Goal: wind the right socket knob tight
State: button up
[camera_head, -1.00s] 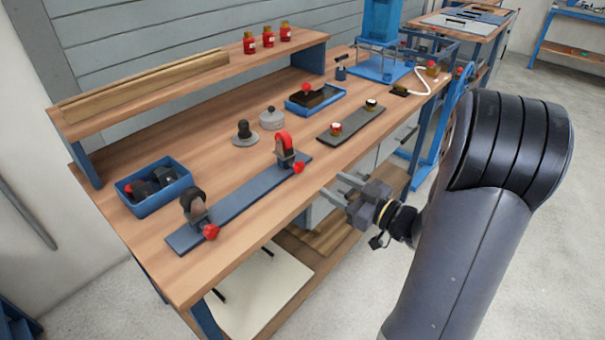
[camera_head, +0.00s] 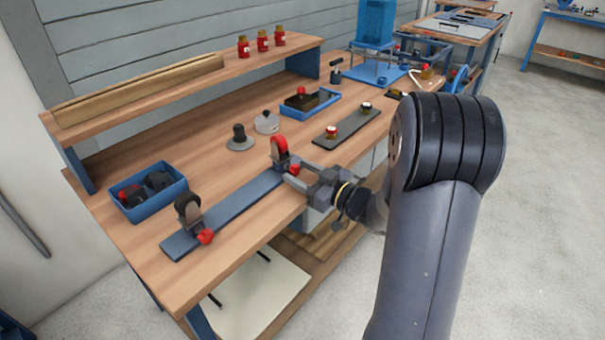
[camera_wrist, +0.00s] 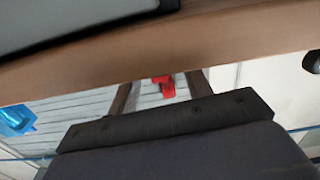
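The right socket knob (camera_head: 295,169) is a small red knob on the front of the right socket (camera_head: 280,152), which has a red ring and stands at the right end of a dark blue-grey rail. In the wrist view the red knob (camera_wrist: 168,89) shows between my two fingers, with gaps on both sides. My gripper (camera_head: 299,177) is open at the knob, reaching in from the bench's front side. Whether a finger touches the knob cannot be told. The left socket (camera_head: 188,208), with a black ring, has its own red knob (camera_head: 205,236).
The rail (camera_head: 235,212) lies along the bench (camera_head: 240,262) near its front edge. A blue bin (camera_head: 151,205) with dark parts is at left. A grey lidded pot (camera_head: 266,122), a dark knobbed piece (camera_head: 239,138) and a dark plate (camera_head: 340,130) stand behind and to the right.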

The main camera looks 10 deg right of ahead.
jog(key=c, duration=1)
jog(key=shift+o, duration=0.2)
jog(key=shift+r+m+p, duration=0.2)
jog(key=shift+m+p, duration=0.8)
jog(key=shift+p, duration=0.1)
jog(key=shift+f+m+p, duration=0.2)
jog(key=shift+m+p, duration=0.2)
jog(key=shift+m, duration=0.2)
jog(key=o, duration=1)
jog(key=v, duration=1)
jog(key=shift+s+d, duration=0.25)
jog(key=shift+s, duration=0.05)
